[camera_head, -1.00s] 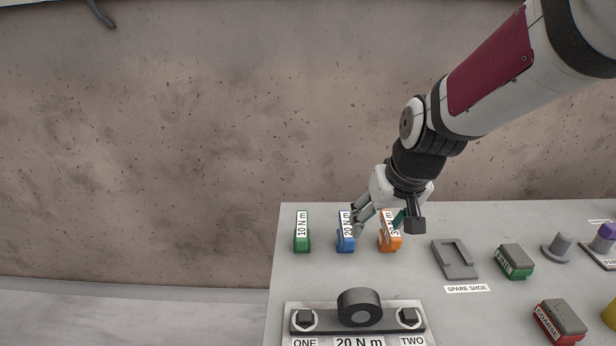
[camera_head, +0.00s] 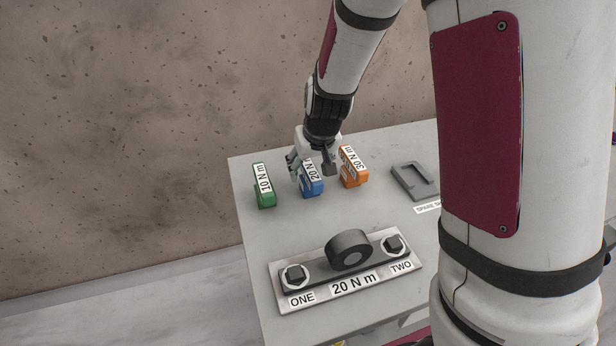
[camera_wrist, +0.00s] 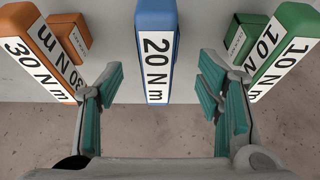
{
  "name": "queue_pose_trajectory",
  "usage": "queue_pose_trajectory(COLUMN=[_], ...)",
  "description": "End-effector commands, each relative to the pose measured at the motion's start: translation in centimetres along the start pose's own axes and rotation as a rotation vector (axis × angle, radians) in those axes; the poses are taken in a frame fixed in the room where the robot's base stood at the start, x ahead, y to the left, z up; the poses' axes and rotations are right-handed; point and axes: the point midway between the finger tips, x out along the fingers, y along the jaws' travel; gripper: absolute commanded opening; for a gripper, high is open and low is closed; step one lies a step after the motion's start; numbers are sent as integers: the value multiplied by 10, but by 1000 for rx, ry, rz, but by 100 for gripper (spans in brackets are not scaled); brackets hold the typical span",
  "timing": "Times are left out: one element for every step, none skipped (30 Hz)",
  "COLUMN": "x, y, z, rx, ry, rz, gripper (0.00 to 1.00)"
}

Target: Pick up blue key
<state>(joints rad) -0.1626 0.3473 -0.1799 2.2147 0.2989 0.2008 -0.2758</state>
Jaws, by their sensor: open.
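The blue key (camera_head: 312,188), labelled 20 N m, stands upright on the grey slab between a green one and an orange one. My gripper (camera_head: 306,164) is at the blue key's upper part, and partly hides it in the head view. In the wrist view the blue key (camera_wrist: 156,50) lies ahead, centred between the two open teal-padded fingers (camera_wrist: 160,98). The fingers stand apart from it on both sides, with nothing held. Its lower part is hidden in the wrist view.
The orange 30 N m key (camera_head: 353,170) and green 10 N m key (camera_head: 264,188) stand close on either side. A plate with two bolts (camera_head: 345,284) lies in front. A grey spare-shoe tray (camera_head: 415,180) is to the right. A wall (camera_head: 130,150) rises behind the slab.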

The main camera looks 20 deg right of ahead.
Motion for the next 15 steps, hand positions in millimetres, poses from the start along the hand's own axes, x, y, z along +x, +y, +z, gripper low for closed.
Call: queue_pose_trajectory(x=[5,6,8,9,11,14,18,22,28,33,37,43,47,50,54], y=[1,1,0,0,0,1,1,2,3,3,3,4,3,3,3], z=[0,0,0,0,0,0,-1,-1,-1,-2,-2,-2,-2,-3,-3], rx=[1,1,0,0,-1,-1,0,2,2,1,1,3,2,1,0], ry=[-1,0,1,1,1,0,-1,-2,-2,-2,-2,-3,-2,-1,-1], rz=[0,0,0,0,0,0,0,0,1,1,0,0,0,0,0], gripper=[60,60,60,60,60,60,60,60,60,60,60,60,60,60,60])
